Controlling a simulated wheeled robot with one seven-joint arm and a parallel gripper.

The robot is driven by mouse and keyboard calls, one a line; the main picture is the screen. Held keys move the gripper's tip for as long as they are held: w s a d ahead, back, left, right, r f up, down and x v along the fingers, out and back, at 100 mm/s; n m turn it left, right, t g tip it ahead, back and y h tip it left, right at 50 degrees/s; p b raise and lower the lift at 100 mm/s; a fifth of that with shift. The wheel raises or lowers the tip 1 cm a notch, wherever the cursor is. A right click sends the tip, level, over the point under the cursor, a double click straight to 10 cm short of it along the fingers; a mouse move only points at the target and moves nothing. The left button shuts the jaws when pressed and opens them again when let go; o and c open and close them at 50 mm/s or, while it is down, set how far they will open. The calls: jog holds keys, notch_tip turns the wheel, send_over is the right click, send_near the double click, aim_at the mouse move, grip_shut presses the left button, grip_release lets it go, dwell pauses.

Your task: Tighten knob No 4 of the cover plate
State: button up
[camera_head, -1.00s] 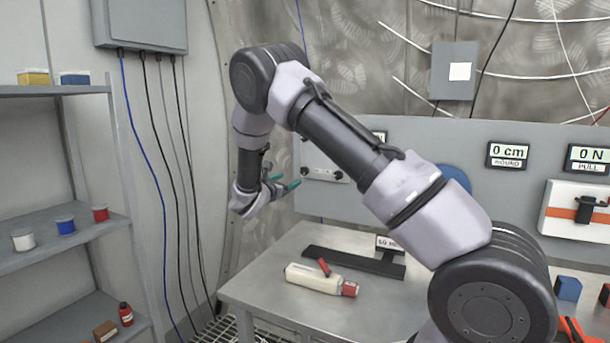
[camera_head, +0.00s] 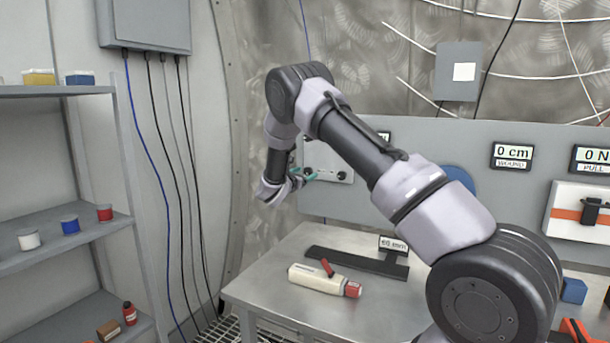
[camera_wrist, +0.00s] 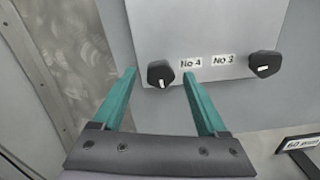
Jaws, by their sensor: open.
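In the wrist view the cover plate (camera_wrist: 205,30) fills the upper middle, with printed labels "No 4" and "No 3". Knob No 4 (camera_wrist: 160,74) is a dark knob with a white mark, at the plate's lower left. Knob No 3 (camera_wrist: 265,63) is a similar dark knob at the lower right. My gripper (camera_wrist: 158,78) is open, its two green fingers on either side of knob No 4 in the picture; I cannot tell how far they are from it. In the head view the cover plate (camera_head: 343,165) is partly hidden by my arm, and my gripper (camera_head: 306,175) is at its left part.
Below stands a metal table (camera_head: 262,288) with a cream bottle with a red cap (camera_head: 318,280) and a dark bar (camera_head: 355,262) on it. A shelf (camera_head: 60,245) is at the left. Cables (camera_head: 160,170) hang on the wall between.

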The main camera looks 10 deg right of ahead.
grip_shut()
jog(key=shift+m, duration=0.3)
jog(key=m, duration=0.8)
jog(key=shift+m, duration=0.4)
jog(key=m, duration=0.4)
jog(key=shift+m, duration=2.2)
